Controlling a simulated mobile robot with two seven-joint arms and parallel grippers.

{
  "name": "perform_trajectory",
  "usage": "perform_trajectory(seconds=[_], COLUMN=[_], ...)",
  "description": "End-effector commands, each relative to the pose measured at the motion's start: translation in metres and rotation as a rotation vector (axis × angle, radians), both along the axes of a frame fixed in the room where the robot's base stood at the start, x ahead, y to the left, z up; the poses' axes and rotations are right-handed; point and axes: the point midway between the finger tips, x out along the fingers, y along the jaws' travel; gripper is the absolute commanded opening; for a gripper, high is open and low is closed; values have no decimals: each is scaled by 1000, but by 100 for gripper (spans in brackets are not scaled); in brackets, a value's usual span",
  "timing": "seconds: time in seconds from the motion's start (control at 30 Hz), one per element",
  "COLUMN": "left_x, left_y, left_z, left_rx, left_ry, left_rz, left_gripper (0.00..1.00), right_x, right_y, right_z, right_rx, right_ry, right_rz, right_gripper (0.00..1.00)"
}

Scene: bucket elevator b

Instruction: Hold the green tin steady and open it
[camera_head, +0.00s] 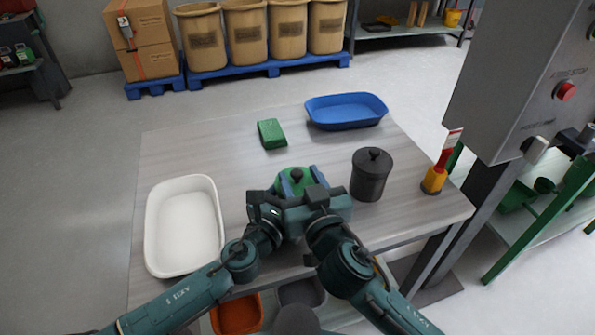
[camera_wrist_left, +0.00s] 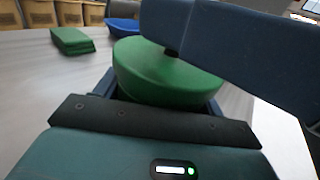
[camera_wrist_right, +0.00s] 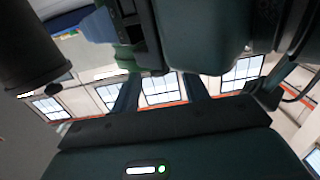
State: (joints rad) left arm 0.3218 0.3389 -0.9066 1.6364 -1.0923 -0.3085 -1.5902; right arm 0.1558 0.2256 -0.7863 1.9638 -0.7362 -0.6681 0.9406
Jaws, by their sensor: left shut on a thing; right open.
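The green tin (camera_head: 291,187) stands near the front middle of the table, with a dark knob (camera_head: 297,175) on its lid. In the left wrist view the tin (camera_wrist_left: 165,75) sits between the fingers of my left gripper (camera_wrist_left: 160,95), which is shut on its sides. My right gripper (camera_head: 300,182) is open at the tin's top, close to the knob. Its dark blue fingers cross the upper right of the left wrist view and partly hide the lid. Whether they touch the knob cannot be told. The right wrist view shows only a sliver of green (camera_wrist_right: 125,57).
A black lidded canister (camera_head: 371,176) stands close right of the tin. A white tray (camera_head: 184,235) is at the left, a green block (camera_head: 271,134) and a blue tray (camera_head: 346,111) behind. A yellow-and-red tool (camera_head: 437,175) stands by a grey column at the right edge.

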Motion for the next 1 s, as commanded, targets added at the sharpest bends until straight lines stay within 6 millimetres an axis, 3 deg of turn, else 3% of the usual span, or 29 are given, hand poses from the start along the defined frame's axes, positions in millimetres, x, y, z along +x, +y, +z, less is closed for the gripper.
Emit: perform_trajectory(seconds=[0.2, 0.57, 1.0], left_x=[0, 0, 0], left_y=[0, 0, 0], left_z=[0, 0, 0], left_rx=[0, 0, 0], left_ry=[-1, -1, -1], left_rz=[0, 0, 0], left_gripper=[28, 28, 28], right_x=[21, 24, 24], right_y=[7, 8, 8], right_z=[-1, -1, -1], right_rx=[-1, 0, -1], right_ry=[-1, 0, 0], right_rz=[1, 2, 1], right_gripper=[45, 45, 9])
